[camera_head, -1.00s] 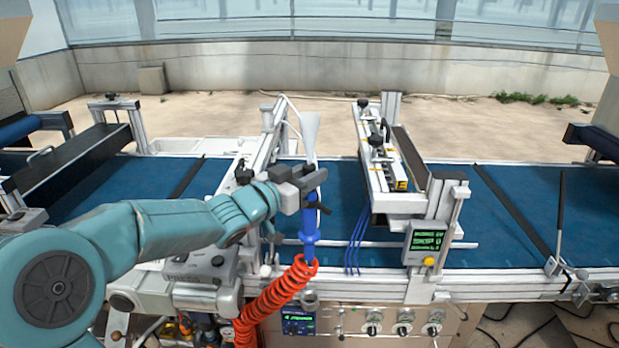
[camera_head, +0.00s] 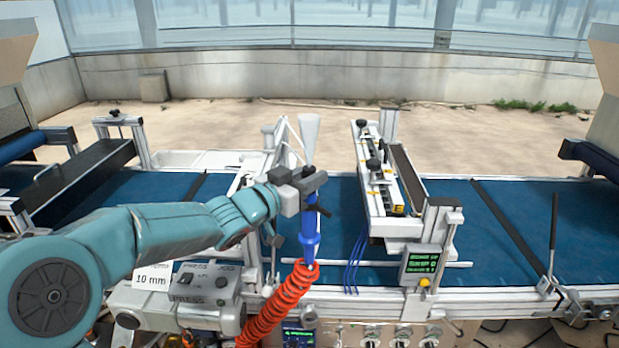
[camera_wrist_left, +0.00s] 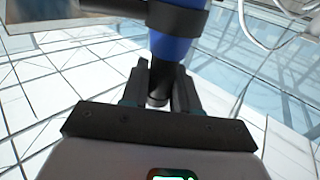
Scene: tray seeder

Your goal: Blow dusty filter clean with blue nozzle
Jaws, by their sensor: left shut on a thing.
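A blue nozzle (camera_head: 309,238) with a red coiled hose (camera_head: 275,312) at its lower end hangs upright in my left gripper (camera_head: 312,188). My left gripper is shut on the nozzle, above the blue conveyor belt. In the left wrist view the blue body of the nozzle (camera_wrist_left: 176,48) stands between my left gripper's dark fingers (camera_wrist_left: 160,92). A pale cone (camera_head: 309,138) shows just above the gripper; I cannot tell whether it belongs to the nozzle. I cannot make out a dusty filter in these views. My right gripper is not in view.
A blue conveyor belt (camera_head: 498,222) runs across the scene. A seeder bar unit (camera_head: 383,185) stands over it right of the nozzle, with a green-lit display box (camera_head: 421,262) in front. A grey press box (camera_head: 205,285) lies below my left arm. Thin blue tubes (camera_head: 355,264) hang nearby.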

